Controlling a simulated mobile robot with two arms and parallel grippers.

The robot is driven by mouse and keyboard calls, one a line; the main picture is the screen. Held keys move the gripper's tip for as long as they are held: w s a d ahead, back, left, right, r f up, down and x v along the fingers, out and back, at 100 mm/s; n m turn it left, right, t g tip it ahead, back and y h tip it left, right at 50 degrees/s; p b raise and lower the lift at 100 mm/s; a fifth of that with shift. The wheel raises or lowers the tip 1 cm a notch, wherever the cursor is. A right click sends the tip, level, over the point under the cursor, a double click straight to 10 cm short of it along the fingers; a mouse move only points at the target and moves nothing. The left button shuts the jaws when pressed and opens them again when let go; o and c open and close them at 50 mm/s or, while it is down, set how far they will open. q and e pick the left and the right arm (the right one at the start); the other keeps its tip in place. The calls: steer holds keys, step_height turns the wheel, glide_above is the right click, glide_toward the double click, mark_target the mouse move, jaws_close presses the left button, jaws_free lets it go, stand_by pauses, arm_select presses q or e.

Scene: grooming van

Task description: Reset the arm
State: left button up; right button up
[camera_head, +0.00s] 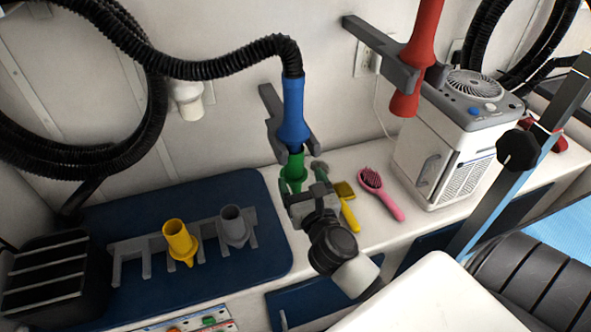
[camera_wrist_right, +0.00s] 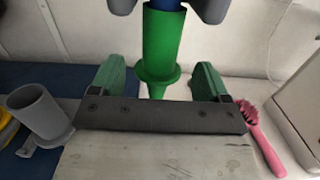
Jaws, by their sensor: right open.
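My right gripper (camera_head: 302,182) is open, near the green nozzle (camera_head: 294,168) on the end of the blue hose handle (camera_head: 294,108). In the right wrist view, the two green fingers of the gripper (camera_wrist_right: 157,80) stand apart. The green nozzle (camera_wrist_right: 162,45) shows between and above them, its narrow tip pointing down, with a visible gap on each side. The blue handle hangs in a grey wall holder (camera_head: 272,112). My left gripper is not in view.
A yellow nozzle (camera_head: 179,240) and a grey nozzle (camera_head: 233,224) stand in a grey rack on a blue mat (camera_head: 262,262). A pink brush (camera_head: 378,192) and a yellow brush (camera_head: 348,208) lie on the counter near a white dryer unit (camera_head: 445,140). A red nozzle (camera_head: 420,45) hangs above.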

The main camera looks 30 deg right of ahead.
steer(key=s+a+r+n+t+y+b, duration=0.15)
steer(key=s+a+n+y, duration=0.35)
steer(key=n, duration=0.5)
steer(key=s+a+r+n+g+y+p, duration=0.1)
steer(key=s+a+r+n+y, duration=0.15)
steer(key=a+n+y, duration=0.6)
steer(key=s+a+f+n+g, duration=0.35)
steer(key=f+n+g, duration=0.4)
steer(key=n, duration=0.75)
steer(key=s+d+f+n+g+h, duration=0.7)
steer(key=s+d+f+g+h, duration=0.1)
steer(key=s+d+f+h, duration=0.15)
step_height(320, 180, down, 25)
steer(key=s+d+f+g, duration=0.2)
steer(key=s+d+f, duration=0.1)
steer(key=s+f, duration=1.4)
steer(key=shift+n, duration=0.35)
